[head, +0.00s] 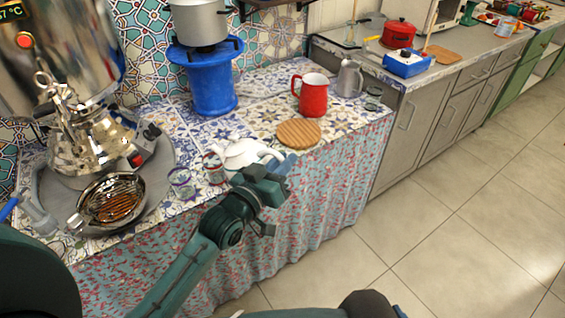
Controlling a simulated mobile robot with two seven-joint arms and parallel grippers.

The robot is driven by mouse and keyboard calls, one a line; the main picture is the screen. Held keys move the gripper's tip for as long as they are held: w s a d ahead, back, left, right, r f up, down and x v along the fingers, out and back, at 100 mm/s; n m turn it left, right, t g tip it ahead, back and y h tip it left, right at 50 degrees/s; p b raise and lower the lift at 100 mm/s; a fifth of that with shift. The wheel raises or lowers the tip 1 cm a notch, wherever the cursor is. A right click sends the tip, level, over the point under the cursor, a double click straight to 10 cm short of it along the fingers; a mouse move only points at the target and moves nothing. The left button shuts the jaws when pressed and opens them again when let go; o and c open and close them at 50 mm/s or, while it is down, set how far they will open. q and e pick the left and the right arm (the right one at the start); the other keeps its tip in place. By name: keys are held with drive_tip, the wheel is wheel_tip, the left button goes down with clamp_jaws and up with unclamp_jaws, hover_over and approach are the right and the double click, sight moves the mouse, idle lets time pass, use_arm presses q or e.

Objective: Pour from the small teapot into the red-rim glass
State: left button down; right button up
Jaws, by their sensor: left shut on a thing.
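The small white teapot (238,153) is at the front part of the tiled counter, partly hidden behind my left gripper. My left gripper (267,170) is at the teapot's right side and is shut on it. I cannot tell whether the teapot touches the counter. The red-rim glass (213,168) stands just left of the teapot, close to its left side. My right gripper is not in view.
A second glass (181,183) stands left of the red-rim glass. A strainer bowl (111,201) and shiny samovar (75,75) are at the left.

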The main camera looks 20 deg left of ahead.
use_arm(q)
drive_tip(key=shift+w+a+r+n, duration=0.1)
drive_tip(key=shift+a+r+n, duration=0.15)
drive_tip(key=shift+r, duration=0.55)
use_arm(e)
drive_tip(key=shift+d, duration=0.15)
use_arm(q)
drive_tip(key=shift+r+p, duration=0.15)
drive_tip(key=shift+p, duration=0.4)
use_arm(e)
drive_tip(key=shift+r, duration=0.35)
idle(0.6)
use_arm(q)
drive_tip(key=shift+a+r+n, duration=0.1)
drive_tip(key=shift+n, duration=0.15)
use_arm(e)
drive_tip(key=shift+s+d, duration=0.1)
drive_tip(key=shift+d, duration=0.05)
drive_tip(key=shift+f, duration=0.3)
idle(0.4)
